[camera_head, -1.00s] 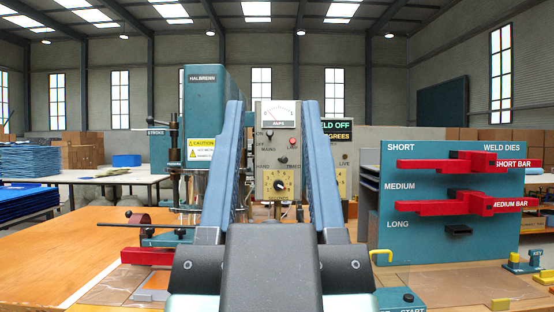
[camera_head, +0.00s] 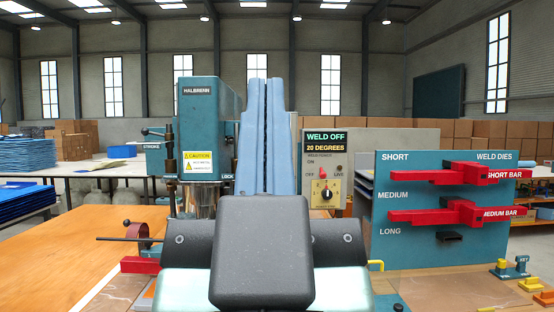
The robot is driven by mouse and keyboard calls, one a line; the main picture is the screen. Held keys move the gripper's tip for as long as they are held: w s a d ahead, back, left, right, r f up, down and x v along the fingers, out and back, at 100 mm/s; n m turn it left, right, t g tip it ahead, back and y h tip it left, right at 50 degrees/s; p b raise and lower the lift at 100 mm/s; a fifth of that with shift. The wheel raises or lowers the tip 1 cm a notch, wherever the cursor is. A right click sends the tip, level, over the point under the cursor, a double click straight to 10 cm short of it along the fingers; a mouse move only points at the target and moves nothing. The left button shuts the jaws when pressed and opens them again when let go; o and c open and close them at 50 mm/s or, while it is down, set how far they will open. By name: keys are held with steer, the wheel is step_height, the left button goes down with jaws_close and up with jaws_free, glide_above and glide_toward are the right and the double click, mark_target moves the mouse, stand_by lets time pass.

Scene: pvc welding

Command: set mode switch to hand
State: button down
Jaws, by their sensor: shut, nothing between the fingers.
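My gripper (camera_head: 266,84) is shut and empty. Its two pale blue fingers stand upright side by side in the middle of the head view. The grey panel with the AMPS meter and the HAND and TIMED lettering is hidden behind the fingers, so the mode switch and its setting cannot be seen. I cannot tell whether the fingertips touch anything on that panel.
The teal HALBRENN machine (camera_head: 202,110) stands just left of my fingers. A display panel (camera_head: 325,165) reading WELD OFF and 20 DEGREES, with a dial, stands to the right. A teal weld dies board (camera_head: 395,175) carries red bars further right. Bare wooden table (camera_head: 60,260) lies at left.

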step_height(320, 180, up, 15)
steer(key=p, duration=1.2)
steer(key=shift+f, duration=0.1)
